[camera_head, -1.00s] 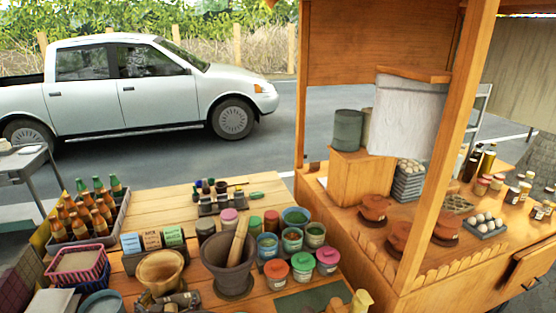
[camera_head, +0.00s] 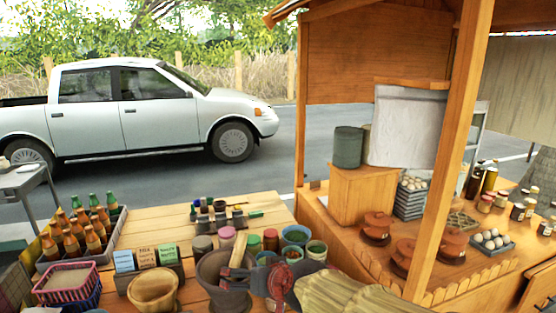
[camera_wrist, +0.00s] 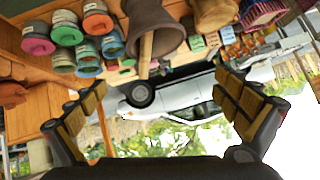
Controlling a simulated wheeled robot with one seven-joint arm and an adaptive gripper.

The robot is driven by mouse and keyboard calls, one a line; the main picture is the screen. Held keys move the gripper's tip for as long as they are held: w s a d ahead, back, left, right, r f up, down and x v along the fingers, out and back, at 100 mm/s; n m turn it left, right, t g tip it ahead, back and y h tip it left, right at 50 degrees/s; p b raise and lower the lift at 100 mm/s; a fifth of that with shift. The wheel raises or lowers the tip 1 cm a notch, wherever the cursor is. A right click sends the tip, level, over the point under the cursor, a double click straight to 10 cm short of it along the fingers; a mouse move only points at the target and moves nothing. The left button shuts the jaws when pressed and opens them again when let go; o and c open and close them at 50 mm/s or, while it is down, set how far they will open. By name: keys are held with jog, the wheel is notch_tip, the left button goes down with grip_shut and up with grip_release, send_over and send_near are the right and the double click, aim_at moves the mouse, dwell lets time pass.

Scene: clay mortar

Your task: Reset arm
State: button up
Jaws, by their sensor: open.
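The dark clay mortar (camera_head: 210,292) stands on the wooden table in the head view, partly hidden by my gripper. A wooden pestle (camera_head: 238,248) leans in it. My gripper (camera_head: 246,275) is in front of the mortar, its arm reaching in from the lower right. In the wrist view, which is upside down, my gripper (camera_wrist: 160,85) is open, its two padded fingers wide apart with nothing between them. The mortar (camera_wrist: 155,25) and pestle (camera_wrist: 146,55) show there beyond the fingers, apart from them.
A tan bowl (camera_head: 153,292), spice boxes (camera_head: 146,256) and a bottle crate (camera_head: 105,252) stand left of the mortar. Several lidded jars (camera_head: 271,240) stand right and behind. A wooden post (camera_head: 450,150) and stall counter with clay pots (camera_head: 378,225) are at right. A white pickup (camera_head: 130,110) is behind.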

jog(key=s+d+f+g+h+b, duration=0.1)
jog(key=s+d+f+h, duration=0.1)
jog(key=s+d, duration=0.9)
jog(key=d, duration=0.3)
jog(key=shift+s+m+b, duration=0.3)
jog(key=shift+s+b, duration=0.1)
jog(key=s+d+f+h, duration=0.1)
jog(key=s+d, duration=0.2)
jog(key=s, duration=0.1)
jog(key=s+d+f+m+g+h+b, duration=0.1)
jog(key=s+d+f, duration=0.1)
jog(key=s+d, duration=0.2)
jog(key=s+d+f+g+h, duration=0.1)
jog(key=s+d+f, duration=0.1)
jog(key=s, duration=0.3)
jog(key=shift+s+d, duration=0.1)
jog(key=shift+d, duration=0.8)
